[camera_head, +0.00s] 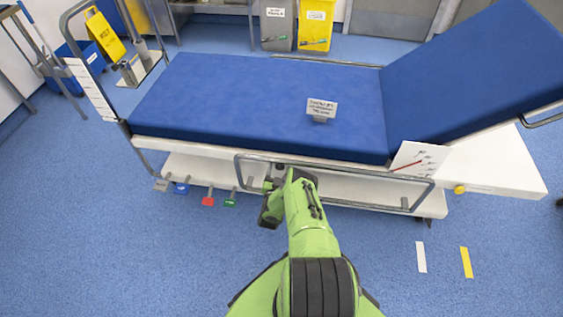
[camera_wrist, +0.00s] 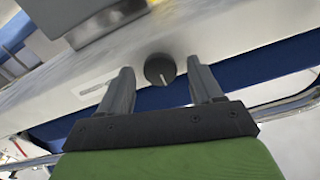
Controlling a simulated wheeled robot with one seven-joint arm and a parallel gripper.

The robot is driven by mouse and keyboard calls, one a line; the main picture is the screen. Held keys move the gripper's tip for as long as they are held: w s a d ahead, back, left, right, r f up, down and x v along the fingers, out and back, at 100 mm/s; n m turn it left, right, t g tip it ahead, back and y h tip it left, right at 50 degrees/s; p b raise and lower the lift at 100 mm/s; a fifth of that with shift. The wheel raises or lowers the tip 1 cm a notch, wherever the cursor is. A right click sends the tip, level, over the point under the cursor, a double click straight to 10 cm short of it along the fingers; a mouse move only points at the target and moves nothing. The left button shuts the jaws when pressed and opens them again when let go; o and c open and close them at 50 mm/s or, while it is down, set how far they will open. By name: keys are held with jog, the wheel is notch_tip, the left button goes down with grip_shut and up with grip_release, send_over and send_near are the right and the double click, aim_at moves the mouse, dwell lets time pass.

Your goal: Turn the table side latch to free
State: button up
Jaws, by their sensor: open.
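The side latch appears as a round dark knob (camera_wrist: 159,70) with a light pointer line on the pale side of the operating table in the wrist view. A small light label strip is to its left. My gripper (camera_wrist: 160,66) is open, with one finger on each side of the knob. There is a visible gap beside it, and I cannot tell how deep the fingers reach. In the head view my gripper (camera_head: 270,184) is at the near long side of the operating table (camera_head: 240,100), by the side rail; the wrist partly hides this spot.
A metal side rail (camera_head: 370,206) runs along the table's near side. Coloured pedals, including a red one (camera_head: 208,200), stick out low at left. A sign (camera_head: 321,109) stands on the blue mattress. The near floor is clear apart from white and yellow strips (camera_head: 466,262).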

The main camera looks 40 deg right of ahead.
jog(key=shift+r, duration=0.1)
jog(key=shift+c, duration=0.3)
jog(key=c, duration=1)
jog(key=n+p, duration=0.1)
jog(key=n, duration=0.3)
jog(key=n+p, duration=0.1)
jog(key=n, duration=0.4)
jog(key=shift+w+a, duration=0.1)
jog(key=shift+a, duration=0.05)
jog(key=n, duration=0.4)
jog(key=shift+n, duration=0.4)
jog(key=shift+w+n+b, duration=0.1)
jog(key=shift+n+b, duration=0.25)
jog(key=shift+n, duration=1.65)
